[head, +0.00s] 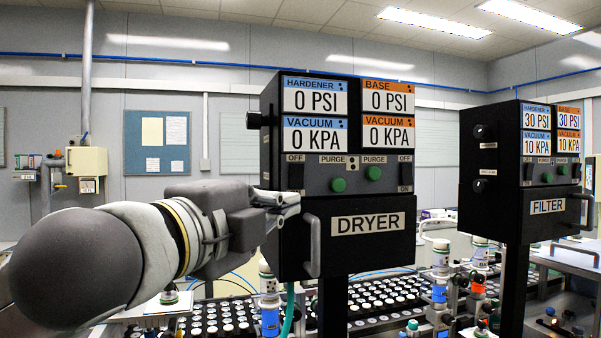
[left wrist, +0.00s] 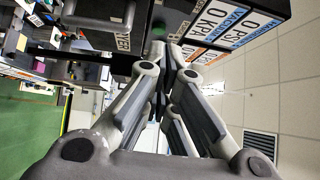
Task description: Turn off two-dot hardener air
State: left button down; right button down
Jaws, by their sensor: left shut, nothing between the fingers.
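The black DRYER box (head: 290,240) has a blue HARDENER label (head: 313,83) with small dots, too small to count surely, above a 0 PSI readout (head: 314,101). Below it, a black rocker switch (head: 296,177) sits under an OFF mark. A black knob (head: 254,120) sticks out of the box's left side. My left gripper (head: 287,199) is shut and empty, its fingertips in front of the box's lower left, just below the switch. The left wrist view shows its closed fingers (left wrist: 166,50) near the panel; contact cannot be told.
A FILTER box (head: 487,207) stands to the right, its readouts at 30 PSI and 10 KPA. A handle (head: 312,245) juts out below the DRYER panel. Green purge buttons (head: 338,185) sit right of the switch. Trays of parts (head: 215,318) and bottles fill the lower area.

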pick_arm(q)
jog(key=shift+s+r+m, duration=0.4)
jog(key=shift+s+r, duration=0.55)
jog(key=shift+r, duration=0.1)
jog(key=shift+w, duration=0.15)
jog(key=p, duration=0.7)
send_near(300, 174)
jog(key=w+d, duration=0.2)
jog(key=d, duration=0.1)
jog(key=w+d+r, duration=0.1)
jog(key=w+d, duration=0.1)
jog(key=shift+w+a+f, duration=0.15)
jog(key=shift+w+a, duration=0.2)
jog(key=shift+w, duration=0.1)
jog(key=shift+d, duration=0.1)
